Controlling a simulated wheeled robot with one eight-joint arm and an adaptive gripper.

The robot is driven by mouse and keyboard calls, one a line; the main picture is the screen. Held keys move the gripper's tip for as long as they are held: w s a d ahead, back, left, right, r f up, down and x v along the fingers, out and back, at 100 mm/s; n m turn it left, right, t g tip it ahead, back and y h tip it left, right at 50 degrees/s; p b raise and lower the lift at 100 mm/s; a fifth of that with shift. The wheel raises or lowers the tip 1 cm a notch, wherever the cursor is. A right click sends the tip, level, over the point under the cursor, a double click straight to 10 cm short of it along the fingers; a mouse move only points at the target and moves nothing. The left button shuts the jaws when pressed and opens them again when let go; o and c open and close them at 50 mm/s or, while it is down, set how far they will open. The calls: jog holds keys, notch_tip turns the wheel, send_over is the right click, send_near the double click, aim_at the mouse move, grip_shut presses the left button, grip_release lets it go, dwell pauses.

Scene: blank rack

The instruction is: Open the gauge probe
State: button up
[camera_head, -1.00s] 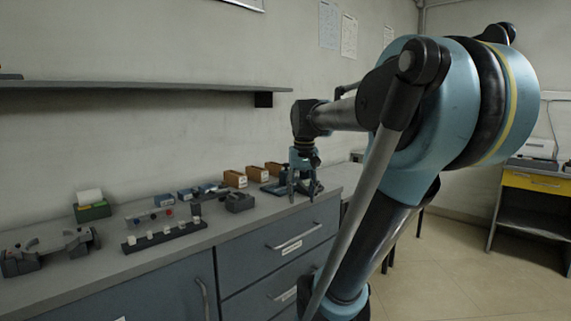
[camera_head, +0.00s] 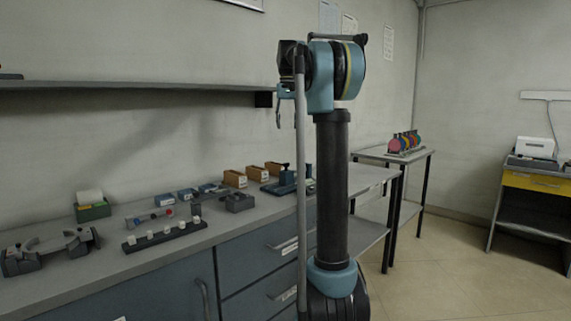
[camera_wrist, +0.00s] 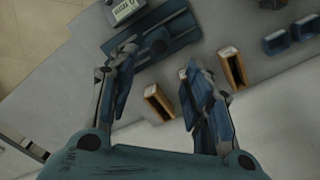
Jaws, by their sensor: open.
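A blue bench gauge (camera_head: 284,186) with a dark upright part stands on the grey counter, partly hidden behind my arm in the head view. In the wrist view the gauge (camera_wrist: 165,22) has a blue rail-like base and a light grey unit with a small digital display (camera_wrist: 124,9). A dark round part near its lower end lies between my fingers in the picture; I cannot tell whether it is the probe. My gripper (camera_wrist: 160,68) is open and empty, apart from the gauge. In the head view my gripper (camera_head: 279,108) hangs above the counter, pointing down.
Orange-brown boxes (camera_head: 235,178) and small blue bins (camera_head: 186,194) stand left of the gauge. A grey shelf (camera_head: 130,85) runs along the wall above. A rack of coloured discs (camera_head: 405,143) stands on a side table.

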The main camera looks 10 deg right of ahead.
jog(key=w, duration=0.2)
send_over(293, 172)
jog(key=a, duration=0.3)
jog(key=f, duration=1.6)
jog(key=shift+w+f, duration=0.3)
